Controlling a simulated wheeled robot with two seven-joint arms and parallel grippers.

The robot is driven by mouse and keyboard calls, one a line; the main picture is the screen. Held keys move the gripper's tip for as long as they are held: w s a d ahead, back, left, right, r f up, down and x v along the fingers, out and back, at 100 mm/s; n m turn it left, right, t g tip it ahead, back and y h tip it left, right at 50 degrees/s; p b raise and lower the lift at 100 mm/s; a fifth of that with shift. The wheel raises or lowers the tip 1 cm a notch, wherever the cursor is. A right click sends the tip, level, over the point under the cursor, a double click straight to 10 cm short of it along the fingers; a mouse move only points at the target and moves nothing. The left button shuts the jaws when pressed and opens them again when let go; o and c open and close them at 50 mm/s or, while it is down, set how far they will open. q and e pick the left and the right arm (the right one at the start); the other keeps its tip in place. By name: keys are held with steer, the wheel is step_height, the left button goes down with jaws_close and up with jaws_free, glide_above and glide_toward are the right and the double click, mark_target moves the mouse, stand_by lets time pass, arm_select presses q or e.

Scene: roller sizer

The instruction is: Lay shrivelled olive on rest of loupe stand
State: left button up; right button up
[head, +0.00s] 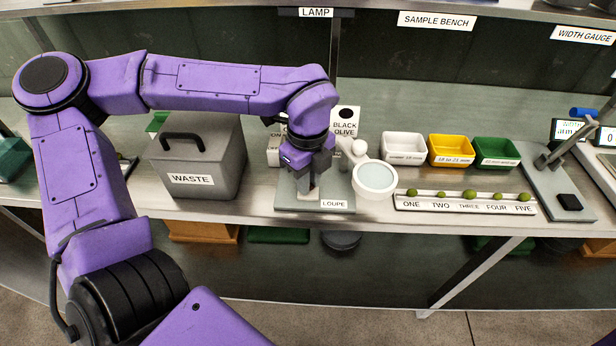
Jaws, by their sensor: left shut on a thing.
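My left gripper (308,188) points down over the left part of the loupe stand's grey base (290,205), behind the LOUPE label. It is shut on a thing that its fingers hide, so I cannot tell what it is. The stand's white arm and round lens (376,177) are to the right of the gripper. The rest is not clearly visible; the gripper covers that area. Several green olives (469,194) sit along the white rack (465,207) marked ONE to FIVE. I cannot make out a shrivelled one among them. My right gripper is out of view.
A grey WASTE bin (197,155) with a black handle stands left of the stand. A BLACK OLIVE card (345,121) is behind it. White (404,147), yellow (451,151) and green (496,152) trays stand behind the rack. A width gauge (556,190) is at right.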

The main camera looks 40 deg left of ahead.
arm_select(q)
steer(key=shift+f, duration=0.1)
stand_by(0.3)
steer(key=o, duration=0.7)
steer(key=shift+o, duration=0.2)
step_height(320, 180, up, 10)
steer(key=shift+r, duration=0.25)
